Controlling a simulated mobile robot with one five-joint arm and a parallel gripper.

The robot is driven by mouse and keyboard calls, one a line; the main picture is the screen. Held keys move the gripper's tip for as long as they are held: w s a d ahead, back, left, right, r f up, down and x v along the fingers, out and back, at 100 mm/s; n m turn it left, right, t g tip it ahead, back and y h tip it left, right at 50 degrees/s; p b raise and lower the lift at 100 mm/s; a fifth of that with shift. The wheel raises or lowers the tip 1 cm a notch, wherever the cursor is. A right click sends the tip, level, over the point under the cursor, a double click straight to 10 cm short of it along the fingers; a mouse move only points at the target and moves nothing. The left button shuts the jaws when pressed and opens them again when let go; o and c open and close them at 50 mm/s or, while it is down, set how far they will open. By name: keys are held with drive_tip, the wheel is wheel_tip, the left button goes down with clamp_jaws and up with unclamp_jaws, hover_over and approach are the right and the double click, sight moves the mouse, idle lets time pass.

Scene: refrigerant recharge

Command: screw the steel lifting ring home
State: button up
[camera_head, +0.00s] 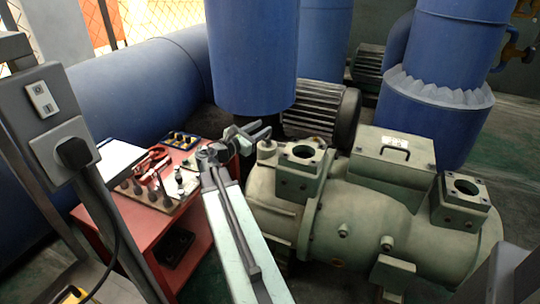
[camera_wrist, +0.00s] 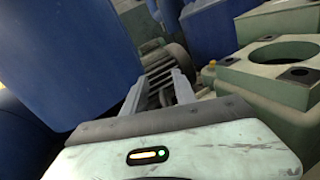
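The green compressor (camera_head: 370,215) lies across the right half of the head view. A small upright fitting (camera_head: 266,148) stands on its left end, and it may be the lifting ring, but I cannot make out a clear ring shape. In the wrist view a small post with an orange-yellow top (camera_wrist: 209,72) stands right of my fingers. My gripper (camera_head: 258,131) is above and just left of the compressor's left end, close to that fitting in the picture. In the wrist view its two fingers (camera_wrist: 157,92) are apart with nothing seen between them.
A red cart (camera_head: 190,222) with several tools on top stands left of my arm. Square flanges (camera_head: 302,155) rise from the compressor. A ribbed motor (camera_head: 322,112) and a blue vertical tank (camera_head: 252,55) stand behind my gripper. A grey post with a plug (camera_head: 70,150) is at left.

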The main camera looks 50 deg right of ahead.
drive_tip(key=shift+t, duration=0.3)
drive_tip(key=d+f, duration=0.1)
drive_tip(key=d, duration=0.1)
drive_tip(key=d+f, duration=0.1)
drive_tip(key=d, duration=0.1)
drive_tip(key=d+f+b, duration=0.1)
drive_tip(key=d, duration=0.2)
drive_tip(key=shift+w+f, duration=0.3)
drive_tip(key=shift+w, duration=0.1)
